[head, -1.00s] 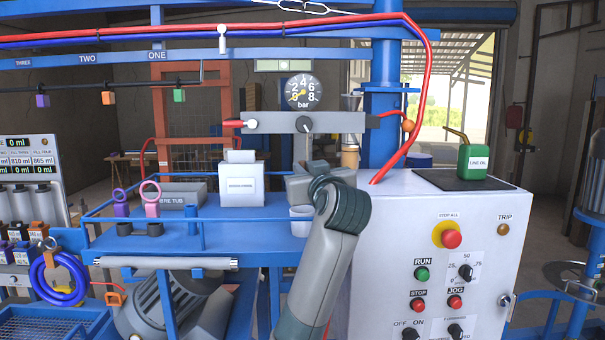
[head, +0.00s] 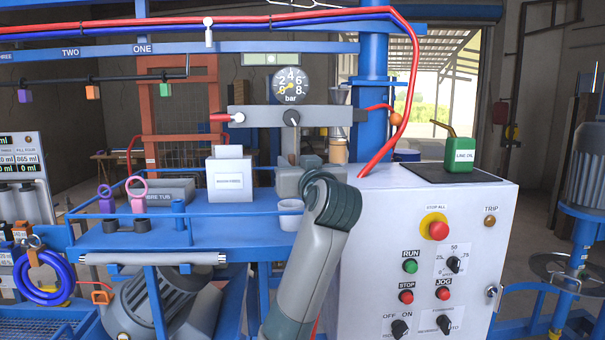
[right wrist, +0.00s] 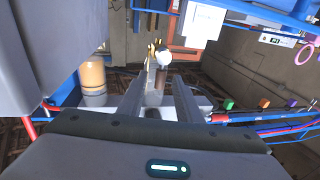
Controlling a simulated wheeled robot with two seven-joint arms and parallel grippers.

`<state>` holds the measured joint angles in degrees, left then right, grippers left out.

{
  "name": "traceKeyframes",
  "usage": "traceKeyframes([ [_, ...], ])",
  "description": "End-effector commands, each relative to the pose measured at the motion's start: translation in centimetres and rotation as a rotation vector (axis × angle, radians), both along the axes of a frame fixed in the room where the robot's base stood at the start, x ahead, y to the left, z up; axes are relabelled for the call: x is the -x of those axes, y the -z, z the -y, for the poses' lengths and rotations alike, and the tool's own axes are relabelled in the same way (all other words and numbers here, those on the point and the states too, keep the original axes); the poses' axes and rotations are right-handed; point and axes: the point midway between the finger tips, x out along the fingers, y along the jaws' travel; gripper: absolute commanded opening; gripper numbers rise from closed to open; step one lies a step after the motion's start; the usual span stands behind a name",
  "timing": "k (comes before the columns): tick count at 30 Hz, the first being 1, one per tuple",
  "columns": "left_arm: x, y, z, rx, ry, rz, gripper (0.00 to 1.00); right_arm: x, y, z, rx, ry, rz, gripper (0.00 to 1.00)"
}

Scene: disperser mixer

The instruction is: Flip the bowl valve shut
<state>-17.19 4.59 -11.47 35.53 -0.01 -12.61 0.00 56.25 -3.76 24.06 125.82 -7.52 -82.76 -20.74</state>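No part in view is labelled as the bowl valve. My right gripper (head: 300,177) is below this bar, partly hidden behind my forearm. In the right wrist view its two fingers (right wrist: 160,95) stand apart with a gap between them. A white round part (right wrist: 163,58) shows beyond the gap; I cannot tell what it is. My left gripper is not in view.
A white control cabinet (head: 470,215) with an oil can (head: 459,152) on top stands right of my arm. A labelled white box (head: 229,178), a white cup (head: 290,214) and ringed tools (head: 137,195) stand on the blue bench (head: 225,238). An amber jar (right wrist: 92,75) is beside the fingers.

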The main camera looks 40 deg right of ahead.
Motion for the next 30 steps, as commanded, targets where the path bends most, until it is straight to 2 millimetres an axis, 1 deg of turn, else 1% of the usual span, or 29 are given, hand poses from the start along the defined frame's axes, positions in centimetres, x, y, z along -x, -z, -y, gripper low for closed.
traceKeyframes([
  [5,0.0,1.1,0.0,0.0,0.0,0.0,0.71,1.7,0.3,-0.6,0.001,0.001,0.003,0.32],
  [12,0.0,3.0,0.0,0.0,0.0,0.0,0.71,5.5,0.7,-2.0,0.001,0.002,0.006,0.32],
  [19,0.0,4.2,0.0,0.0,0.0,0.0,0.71,9.0,0.7,-3.3,0.001,0.001,0.005,0.32],
  [24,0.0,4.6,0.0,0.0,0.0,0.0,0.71,10.4,0.7,-3.8,0.0,0.001,0.003,0.32],
  [30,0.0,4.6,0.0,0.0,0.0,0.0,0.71,10.8,0.7,-4.0,-0.001,0.001,0.0,0.32],
])
